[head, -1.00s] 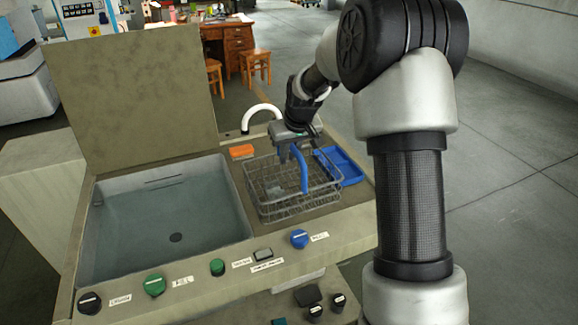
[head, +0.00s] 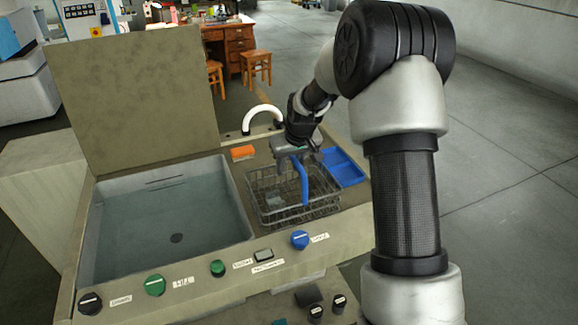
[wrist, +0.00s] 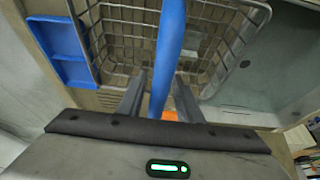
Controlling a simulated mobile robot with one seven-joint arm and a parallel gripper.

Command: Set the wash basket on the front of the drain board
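The wire wash basket (head: 258,207) with its blue handle (head: 304,188) is at the front part of the drain board (head: 355,200), right of the sink. It looks upright; I cannot tell if its base touches the board. My gripper (head: 293,156) is above the basket with its fingers on the handle. In the wrist view, the blue handle (wrist: 170,50) runs between the two fingers (wrist: 160,88), and the wire basket (wrist: 120,38) fills the middle. A small grey block lies in the basket.
The water-filled sink (head: 165,215) is to the left. A white curved tap (head: 263,109) stands at the back. Knobs, including a blue one (head: 299,239), line the front panel.

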